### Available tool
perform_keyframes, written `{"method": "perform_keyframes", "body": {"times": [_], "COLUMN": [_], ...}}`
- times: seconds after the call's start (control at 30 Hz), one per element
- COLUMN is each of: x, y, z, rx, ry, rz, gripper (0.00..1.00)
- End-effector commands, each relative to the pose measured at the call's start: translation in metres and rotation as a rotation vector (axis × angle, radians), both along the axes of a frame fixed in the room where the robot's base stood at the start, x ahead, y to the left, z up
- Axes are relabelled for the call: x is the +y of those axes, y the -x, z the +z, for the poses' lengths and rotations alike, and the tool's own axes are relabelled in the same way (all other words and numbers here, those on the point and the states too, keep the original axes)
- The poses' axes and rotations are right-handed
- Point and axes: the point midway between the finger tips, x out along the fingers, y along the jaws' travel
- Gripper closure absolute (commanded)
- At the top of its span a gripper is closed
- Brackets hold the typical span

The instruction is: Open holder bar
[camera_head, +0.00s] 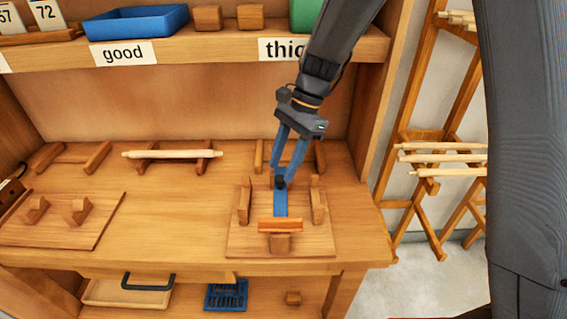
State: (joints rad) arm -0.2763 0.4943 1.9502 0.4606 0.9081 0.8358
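The holder (315,240) is a wooden board at the front right of the bench, with upright wooden blocks at its left and right. A blue bar (281,205) lies along its middle, pointing toward the front, with a dark knob (280,182) near its far end. An orange-brown strip (280,225) lies crosswise at the bar's near end, with a small block in front. My gripper (284,175) points down with its two blue fingers at the knob. The fingers are apart, but whether they grip the knob or only stand around it cannot be told.
A wooden rack holding a pale rod (172,154) stands behind to the left. Another board with two blocks (60,222) lies at left. The shelf above carries a blue tray (137,22). A rod stand (440,165) is at right. The bench middle is clear.

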Motion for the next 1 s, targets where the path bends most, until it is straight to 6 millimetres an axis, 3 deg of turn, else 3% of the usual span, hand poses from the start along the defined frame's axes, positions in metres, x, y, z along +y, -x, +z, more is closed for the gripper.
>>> {"method": "perform_keyframes", "body": {"times": [0.27,0.7,1.0], "x": [-0.004,-0.022,-0.023], "y": [-0.003,-0.018,-0.019], "z": [0.011,0.068,0.072], "rx": [0.0,-0.001,0.001], "ry": [-0.001,-0.001,0.001], "rz": [-0.001,0.0,-0.001], "gripper": [0.59,0.59,0.59]}}
